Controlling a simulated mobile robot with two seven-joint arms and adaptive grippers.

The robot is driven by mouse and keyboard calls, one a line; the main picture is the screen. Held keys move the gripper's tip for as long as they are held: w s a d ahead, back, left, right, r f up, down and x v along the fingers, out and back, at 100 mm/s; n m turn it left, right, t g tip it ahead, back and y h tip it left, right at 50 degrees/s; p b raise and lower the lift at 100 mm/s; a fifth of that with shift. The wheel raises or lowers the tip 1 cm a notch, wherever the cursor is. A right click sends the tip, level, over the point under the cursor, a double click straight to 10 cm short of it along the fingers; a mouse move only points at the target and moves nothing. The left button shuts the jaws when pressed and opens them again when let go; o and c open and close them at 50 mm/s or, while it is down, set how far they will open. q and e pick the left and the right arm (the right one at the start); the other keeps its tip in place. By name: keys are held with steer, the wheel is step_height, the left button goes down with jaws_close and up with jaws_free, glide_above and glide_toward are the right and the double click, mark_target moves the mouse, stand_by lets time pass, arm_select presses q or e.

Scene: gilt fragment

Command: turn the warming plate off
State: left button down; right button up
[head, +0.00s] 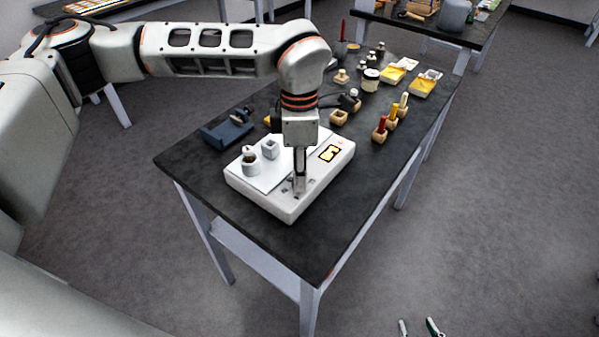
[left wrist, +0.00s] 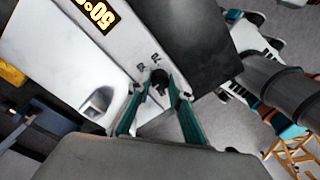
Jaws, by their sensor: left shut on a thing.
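The white warming plate (head: 315,190) sits on the near end of the dark table, its small display (head: 329,153) lit orange. In the left wrist view the display (left wrist: 97,14) is cut off by the edge and shows upside-down digits. My left gripper (head: 299,187) points down at the plate's front control strip. In the left wrist view its green-edged fingers (left wrist: 160,95) are closed about a small dark knob (left wrist: 159,80); the exact contact is hard to see. My right gripper (head: 419,327) shows only its fingertips at the bottom edge, apart and empty, over the floor.
A blue object (head: 227,133) lies behind left. Wooden blocks, jars and yellow packs fill the far table (head: 400,150). The table's near right corner is clear.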

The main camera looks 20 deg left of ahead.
arm_select(q)
steer(key=n, duration=0.3)
steer(key=n+b, duration=0.1)
steer(key=n, duration=0.3)
steer(key=shift+a+n, duration=0.1)
steer(key=shift+n, duration=0.2)
steer(key=n, duration=0.6)
steer(key=shift+t+h+b, duration=0.3)
steer(key=shift+t, duration=0.1)
steer(key=n, duration=0.6)
steer(key=shift+s+a+n+b, duration=0.1)
steer(key=shift+n+b, duration=0.2)
steer(key=n, duration=0.3)
steer(key=shift+t, duration=0.3)
steer(key=shift+n, duration=1.2)
